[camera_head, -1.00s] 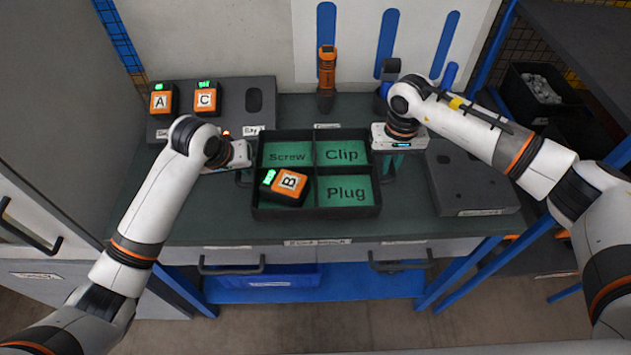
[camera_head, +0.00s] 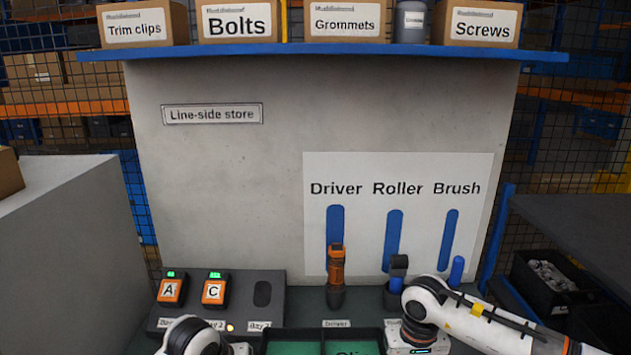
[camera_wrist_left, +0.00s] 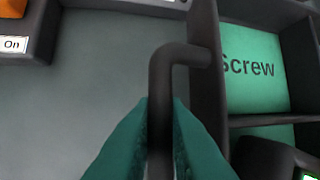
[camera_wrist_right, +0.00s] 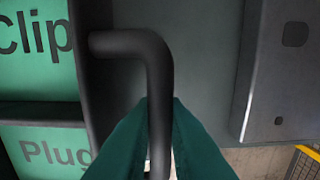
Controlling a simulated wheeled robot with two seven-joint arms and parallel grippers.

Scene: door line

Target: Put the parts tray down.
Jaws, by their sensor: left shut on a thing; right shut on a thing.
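The black parts tray (camera_head: 323,344) shows only its back part at the bottom edge of the head view. Its green compartments read "Screw" (camera_wrist_left: 248,67) in the left wrist view, and "Clip" and "Plug" (camera_wrist_right: 45,150) in the right wrist view. My left gripper (camera_wrist_left: 160,130) is shut on the tray's left handle (camera_wrist_left: 185,54). My right gripper (camera_wrist_right: 160,130) is shut on its right handle (camera_wrist_right: 125,42). A corner of a block with a green light (camera_wrist_left: 308,176) shows inside the tray. I cannot tell whether the tray's underside touches the bench.
A charger (camera_head: 235,290) holding blocks A (camera_head: 170,291) and C (camera_head: 213,291) stands left of the tray. An orange driver (camera_head: 336,275) and a roller (camera_head: 398,275) stand behind it. A grey panel (camera_wrist_right: 290,75) lies to the right. Labelled boxes line the shelf (camera_head: 320,50) above.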

